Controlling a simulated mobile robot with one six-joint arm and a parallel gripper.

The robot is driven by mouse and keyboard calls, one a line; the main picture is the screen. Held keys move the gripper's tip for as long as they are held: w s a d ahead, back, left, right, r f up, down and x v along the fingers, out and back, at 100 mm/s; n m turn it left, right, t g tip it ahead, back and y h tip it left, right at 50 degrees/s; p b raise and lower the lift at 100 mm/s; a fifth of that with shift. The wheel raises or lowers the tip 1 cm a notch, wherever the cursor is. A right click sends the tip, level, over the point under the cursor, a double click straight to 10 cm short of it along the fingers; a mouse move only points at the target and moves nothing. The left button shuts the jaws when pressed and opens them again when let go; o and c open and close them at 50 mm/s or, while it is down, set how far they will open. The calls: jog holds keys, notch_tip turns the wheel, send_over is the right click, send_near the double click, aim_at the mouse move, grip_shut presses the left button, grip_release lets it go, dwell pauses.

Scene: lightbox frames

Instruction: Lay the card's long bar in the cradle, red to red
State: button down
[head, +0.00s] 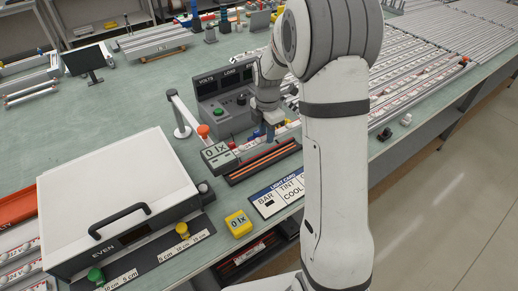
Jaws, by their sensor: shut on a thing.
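My gripper (268,132) points down in front of the grey meter box marked VOLTS and LOAD (226,97). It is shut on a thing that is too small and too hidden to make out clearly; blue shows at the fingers. A red end piece (232,146) shows low at the box's front left, beside the grip. I cannot tell whether it belongs to the cradle or to a bar. A dark tray with long orange-striped slots (238,178) lies just in front. The light card (283,199), with BAR, TINT and COOL cells, lies near the table edge, partly behind my arm.
A large white-lidded box marked EVEN (118,195) fills the left front. Slotted racks (430,75) cover the right.

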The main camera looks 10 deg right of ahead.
aim_at(265, 137)
jog(key=f, duration=0.4)
jog(key=shift+a+f+p, duration=0.25)
jog(key=shift+f+p, duration=0.1)
jog(key=shift+s+f+p, duration=0.1)
jog(key=shift+f+p, duration=0.2)
jog(key=shift+f, duration=1.45)
jog(key=shift+f, duration=0.1)
jog(key=c, duration=1.1)
grip_release()
